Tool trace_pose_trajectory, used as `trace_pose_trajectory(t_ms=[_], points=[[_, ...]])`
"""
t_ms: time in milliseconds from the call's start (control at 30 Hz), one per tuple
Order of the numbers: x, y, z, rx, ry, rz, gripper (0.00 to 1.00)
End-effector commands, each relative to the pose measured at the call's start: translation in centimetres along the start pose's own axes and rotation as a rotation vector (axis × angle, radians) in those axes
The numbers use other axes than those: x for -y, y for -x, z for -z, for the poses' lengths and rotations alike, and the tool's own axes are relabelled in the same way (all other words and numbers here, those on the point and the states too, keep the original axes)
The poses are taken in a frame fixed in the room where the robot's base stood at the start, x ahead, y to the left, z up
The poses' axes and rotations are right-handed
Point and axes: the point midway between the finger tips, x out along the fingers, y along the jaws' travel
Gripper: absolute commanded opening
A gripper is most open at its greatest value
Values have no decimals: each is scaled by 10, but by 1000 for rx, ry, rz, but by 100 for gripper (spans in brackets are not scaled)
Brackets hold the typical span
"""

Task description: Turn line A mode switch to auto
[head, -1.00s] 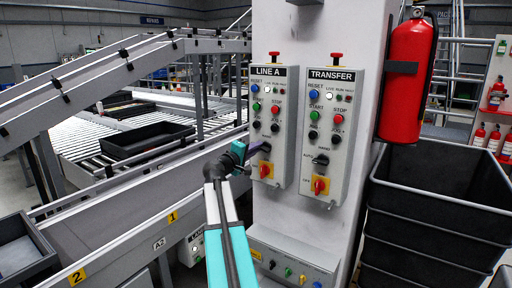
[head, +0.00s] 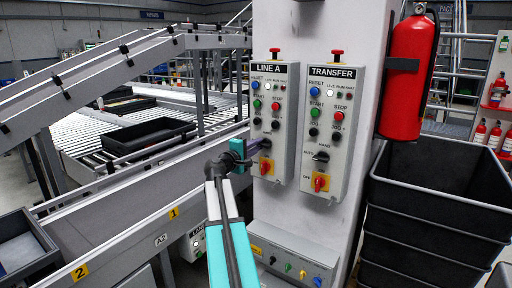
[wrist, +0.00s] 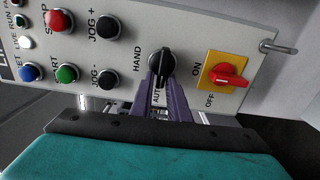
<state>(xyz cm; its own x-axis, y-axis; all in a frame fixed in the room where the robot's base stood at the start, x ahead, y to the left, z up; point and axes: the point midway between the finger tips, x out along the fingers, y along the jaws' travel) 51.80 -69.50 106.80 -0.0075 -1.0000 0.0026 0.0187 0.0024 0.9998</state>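The line A panel (head: 289,138) is a grey box on a pale column, with buttons above and a red-on-yellow switch below. Its black mode switch (wrist: 161,62) shows in the wrist view between HAND and AUTO labels. Its handle runs roughly up and down in that picture, its lower end toward AUTO. My gripper (wrist: 163,78) has its two purple fingers closed in on either side of the handle's lower part. The fingers partly cover the AUTO label. In the head view my gripper (head: 262,145) reaches the panel from the left and hides much of the switch.
The red ON/OFF switch (wrist: 227,76) sits close beside the mode switch. A similar TRANSFER panel (head: 329,130) stands to the right. A conveyor frame (head: 130,235) lies left, a lower button box (head: 290,262) below, and black crates (head: 435,205) and a fire extinguisher (head: 406,80) right.

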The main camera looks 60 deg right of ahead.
Motion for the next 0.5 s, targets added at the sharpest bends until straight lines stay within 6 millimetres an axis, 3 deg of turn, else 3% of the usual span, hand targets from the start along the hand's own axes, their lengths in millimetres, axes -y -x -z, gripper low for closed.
trace_pose_trajectory(t_ms=[67,500], points=[[0,0,0,0,-1,1,28],[1,5,0,-1,-3,2,28]])
